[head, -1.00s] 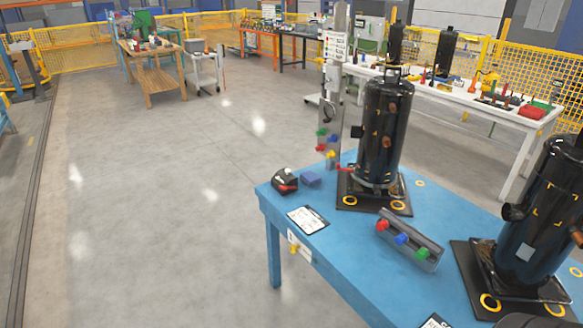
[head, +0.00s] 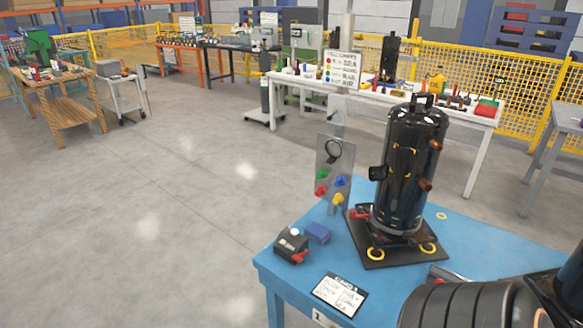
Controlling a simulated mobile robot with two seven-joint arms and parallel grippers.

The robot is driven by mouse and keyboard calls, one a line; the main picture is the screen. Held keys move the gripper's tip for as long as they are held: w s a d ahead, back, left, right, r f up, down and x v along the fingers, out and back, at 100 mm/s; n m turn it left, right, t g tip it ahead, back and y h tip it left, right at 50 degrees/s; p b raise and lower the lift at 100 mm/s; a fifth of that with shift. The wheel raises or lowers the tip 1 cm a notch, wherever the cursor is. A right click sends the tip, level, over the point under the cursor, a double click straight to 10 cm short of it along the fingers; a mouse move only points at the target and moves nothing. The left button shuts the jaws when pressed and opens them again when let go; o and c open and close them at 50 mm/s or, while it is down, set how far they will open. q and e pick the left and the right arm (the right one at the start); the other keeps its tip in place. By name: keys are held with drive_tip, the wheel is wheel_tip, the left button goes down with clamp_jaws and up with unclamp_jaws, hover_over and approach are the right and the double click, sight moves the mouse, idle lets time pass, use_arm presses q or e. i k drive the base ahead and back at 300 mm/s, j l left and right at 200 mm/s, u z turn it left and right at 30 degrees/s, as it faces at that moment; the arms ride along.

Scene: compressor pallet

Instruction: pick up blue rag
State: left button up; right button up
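The blue rag (head: 318,233) looks like a small folded dark-blue block. It lies flat on the blue table (head: 284,262) near its far left corner in the head view. It sits just right of a black and grey device with a red part (head: 292,246), close beside it. Neither gripper's fingers show in the head view.
A tall black compressor (head: 405,170) stands on a black base right of the rag. A grey panel with coloured knobs (head: 333,175) stands behind the rag. A clipboard (head: 340,294) lies in front. Open floor (head: 150,220) is on the left.

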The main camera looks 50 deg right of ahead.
sight(319, 234)
drive_tip(key=i+z, duration=0.2)
drive_tip(key=i, duration=0.2)
drive_tip(key=i+j+z, duration=0.2)
drive_tip(key=i, duration=0.2)
drive_tip(key=i+j+z, duration=0.1)
drive_tip(key=i+z, duration=0.15)
drive_tip(key=i, duration=0.15)
drive_tip(key=i+j+z, duration=0.1)
drive_tip(key=z, duration=0.3)
drive_tip(key=i+j+z, duration=0.2)
drive_tip(key=z, duration=0.2)
drive_tip(key=i+j+z, duration=0.45)
drive_tip(key=z, duration=0.25)
drive_tip(key=i+j+z, duration=0.15)
drive_tip(key=z, duration=0.25)
drive_tip(key=i+j+z, duration=0.1)
drive_tip(key=z, duration=0.25)
drive_tip(key=j, duration=0.1)
